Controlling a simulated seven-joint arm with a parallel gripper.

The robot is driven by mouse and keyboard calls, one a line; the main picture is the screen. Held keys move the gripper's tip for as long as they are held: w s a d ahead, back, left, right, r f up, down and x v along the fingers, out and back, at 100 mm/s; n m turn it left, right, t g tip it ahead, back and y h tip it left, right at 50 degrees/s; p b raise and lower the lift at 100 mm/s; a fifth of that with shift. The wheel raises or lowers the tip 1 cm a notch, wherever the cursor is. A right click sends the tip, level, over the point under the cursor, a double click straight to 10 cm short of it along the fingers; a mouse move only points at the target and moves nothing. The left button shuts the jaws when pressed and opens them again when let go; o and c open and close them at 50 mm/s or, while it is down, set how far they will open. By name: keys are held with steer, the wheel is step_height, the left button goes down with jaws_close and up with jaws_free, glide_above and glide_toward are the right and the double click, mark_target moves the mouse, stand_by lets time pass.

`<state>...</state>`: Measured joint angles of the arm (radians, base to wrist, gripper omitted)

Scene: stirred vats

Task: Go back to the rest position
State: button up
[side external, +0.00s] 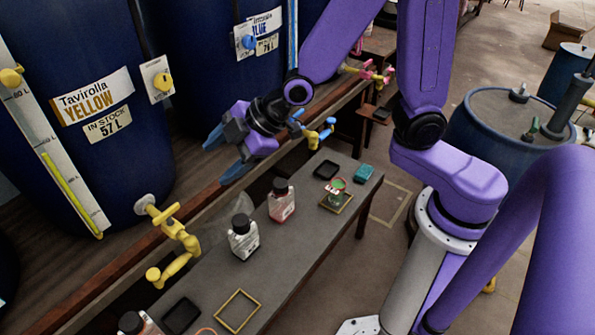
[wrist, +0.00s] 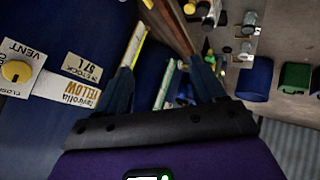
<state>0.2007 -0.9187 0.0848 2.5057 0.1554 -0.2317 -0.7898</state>
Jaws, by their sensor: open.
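My purple gripper (side external: 222,156) is held in the air in front of the dark blue vats, above the narrow grey bench, in the side view. Its two blue fingers are spread apart with nothing between them. In the wrist view the gripper (wrist: 160,76) also shows its two blue fingers apart and empty. The vat labelled Tavirolla YELLOW (side external: 95,40) stands left of the gripper, and its label shows in the wrist view (wrist: 84,96). The fingers touch nothing that I can see.
The grey bench (side external: 272,243) holds a clear bottle (side external: 243,242), a pinkish bottle (side external: 281,205), a yellow square frame (side external: 238,311) and small trays. A yellow tap (side external: 175,245) juts from the yellow vat. A blue drum (side external: 500,130) stands at right.

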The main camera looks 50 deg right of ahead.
steer(key=s+d+m+g+h, duration=0.1)
steer(key=s+d+g, duration=0.1)
steer(key=s+d, duration=0.3)
steer(key=s+d+r+m+g+h, duration=0.1)
steer(key=s+d, duration=0.4)
steer(key=s, duration=0.6)
steer(key=s+d+r+g+h, duration=0.1)
steer(key=s+d+g+h, duration=0.2)
steer(key=s, duration=0.4)
steer(key=shift+s+d+m+g, duration=0.4)
steer(key=shift+d, duration=0.5)
